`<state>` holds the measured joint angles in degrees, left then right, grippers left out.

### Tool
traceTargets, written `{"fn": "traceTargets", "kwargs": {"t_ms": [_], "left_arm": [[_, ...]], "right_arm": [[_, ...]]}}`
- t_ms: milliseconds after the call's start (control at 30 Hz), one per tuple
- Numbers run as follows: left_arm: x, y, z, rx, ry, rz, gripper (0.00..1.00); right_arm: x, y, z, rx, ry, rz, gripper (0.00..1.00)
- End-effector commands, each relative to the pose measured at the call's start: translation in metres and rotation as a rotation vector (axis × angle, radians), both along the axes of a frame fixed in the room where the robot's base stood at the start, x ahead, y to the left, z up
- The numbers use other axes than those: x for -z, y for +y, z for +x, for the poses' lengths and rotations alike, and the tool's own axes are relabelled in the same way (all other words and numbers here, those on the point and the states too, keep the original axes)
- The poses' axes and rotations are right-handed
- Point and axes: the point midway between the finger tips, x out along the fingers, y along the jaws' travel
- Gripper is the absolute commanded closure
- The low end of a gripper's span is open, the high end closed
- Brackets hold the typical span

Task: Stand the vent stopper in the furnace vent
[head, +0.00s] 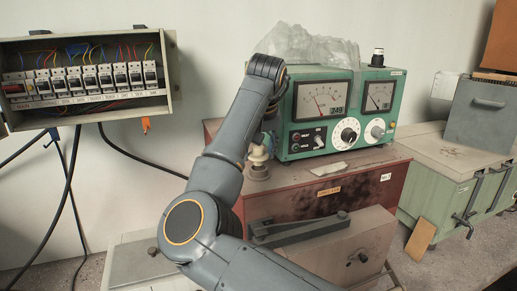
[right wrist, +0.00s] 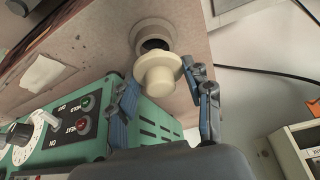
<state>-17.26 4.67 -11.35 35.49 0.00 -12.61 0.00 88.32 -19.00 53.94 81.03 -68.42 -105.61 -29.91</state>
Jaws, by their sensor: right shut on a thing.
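The vent stopper (right wrist: 158,76) is cream, with a round knob and a wider flange. My right gripper (right wrist: 165,100) is shut on it, one finger at each side. The furnace vent (right wrist: 152,29) is a pale ring with a dark hole, partly covered by the stopper in the right wrist view; part of the hole shows beyond the flange. In the head view the stopper (head: 258,153) is just above the vent (head: 258,173) on the red furnace (head: 345,195), close to the green meter box. Whether they touch is unclear. My left gripper is out of view.
A green meter box (head: 336,113) with dials stands on the furnace right beside the vent. A pale scrap (head: 328,169) lies in front of it. An open fuse box (head: 85,78) with hanging cables is at the left. A green chest (head: 445,165) stands at the right.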

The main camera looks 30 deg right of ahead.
Motion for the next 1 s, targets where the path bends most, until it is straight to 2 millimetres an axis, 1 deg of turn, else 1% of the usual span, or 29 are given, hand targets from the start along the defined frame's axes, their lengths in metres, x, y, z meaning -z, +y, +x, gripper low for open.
{"fn": "traceTargets", "kwargs": {"t_ms": [200, 567, 1000], "left_arm": [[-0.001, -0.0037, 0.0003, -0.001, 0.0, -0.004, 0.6], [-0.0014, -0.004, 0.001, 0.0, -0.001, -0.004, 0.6], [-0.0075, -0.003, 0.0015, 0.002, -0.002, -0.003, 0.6]], "right_arm": [[0.0002, -0.0001, 0.0, 0.001, 0.0, 0.0, 0.78], [-0.0001, -0.0001, 0.0, 0.0, 0.0, 0.0, 0.78], [-0.0007, -0.0005, -0.0006, 0.001, -0.001, 0.0, 0.78]]}}
